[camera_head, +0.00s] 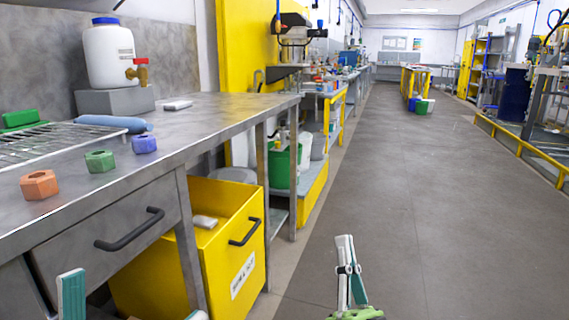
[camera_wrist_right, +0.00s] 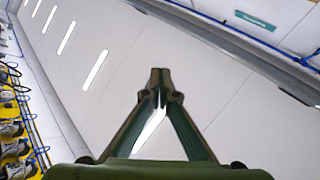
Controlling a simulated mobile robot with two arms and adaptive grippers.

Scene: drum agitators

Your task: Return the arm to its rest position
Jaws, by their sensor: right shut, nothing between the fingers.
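My right gripper (camera_head: 345,240) stands upright over the grey floor in the head view, well right of the bench. Its fingers are together with nothing between them. In the right wrist view the fingertips (camera_wrist_right: 160,78) meet, with the ceiling behind them. My left gripper (camera_head: 134,305) shows only as two fingertips at the bottom left edge of the head view, in front of the drawers. They are spread wide apart, and I see nothing between them. The rest of the left gripper is out of frame.
A steel bench (camera_head: 215,120) on the left carries orange (camera_head: 39,185), green (camera_head: 99,161) and blue (camera_head: 144,144) hex nuts, a wire rack (camera_head: 60,140) and a white jug (camera_head: 108,55). A yellow drawer (camera_head: 225,245) stands open below. The aisle floor (camera_head: 440,220) is clear.

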